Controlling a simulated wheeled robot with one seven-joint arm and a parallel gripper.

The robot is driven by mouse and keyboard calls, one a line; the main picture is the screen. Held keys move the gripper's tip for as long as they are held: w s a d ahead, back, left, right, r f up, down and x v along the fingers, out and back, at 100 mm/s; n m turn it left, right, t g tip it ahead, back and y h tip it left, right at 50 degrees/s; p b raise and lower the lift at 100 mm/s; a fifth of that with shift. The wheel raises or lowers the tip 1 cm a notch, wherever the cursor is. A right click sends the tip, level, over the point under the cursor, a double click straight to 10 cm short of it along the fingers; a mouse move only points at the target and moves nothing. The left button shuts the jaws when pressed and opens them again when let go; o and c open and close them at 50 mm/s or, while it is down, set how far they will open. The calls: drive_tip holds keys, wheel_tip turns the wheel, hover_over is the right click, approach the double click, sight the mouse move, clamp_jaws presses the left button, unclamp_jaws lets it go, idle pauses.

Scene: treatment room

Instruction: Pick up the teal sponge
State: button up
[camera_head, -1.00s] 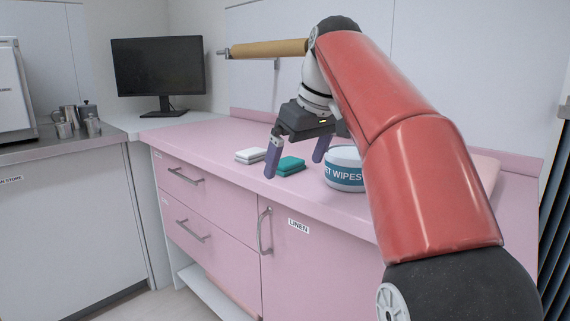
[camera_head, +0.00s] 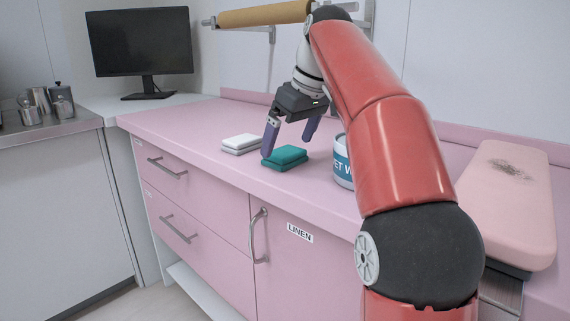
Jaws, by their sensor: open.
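The teal sponge (camera_head: 286,158) lies flat on the pink counter (camera_head: 190,124), near its front edge. My gripper (camera_head: 289,145) is open and points down, with its two purple fingers apart. The left fingertip appears beside the sponge's left end, and the right finger is above and behind its right part. Whether either finger touches the sponge I cannot tell. Nothing shows between the fingers except the sponge below.
A white sponge-like block (camera_head: 241,144) lies just left of the teal sponge. A wipes tub (camera_head: 343,163) stands to the right, partly hidden by my arm. A pink cushion (camera_head: 506,196) is at the far right. A monitor (camera_head: 139,42) stands at the back left.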

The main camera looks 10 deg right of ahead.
sight(287, 151)
drive_tip(key=shift+x, duration=1.2)
drive_tip(key=c, duration=1)
wheel_tip(287, 151, up, 9)
drive_tip(key=p, duration=0.5)
drive_tip(key=shift+f, duration=0.2)
drive_tip(key=shift+r, duration=0.75)
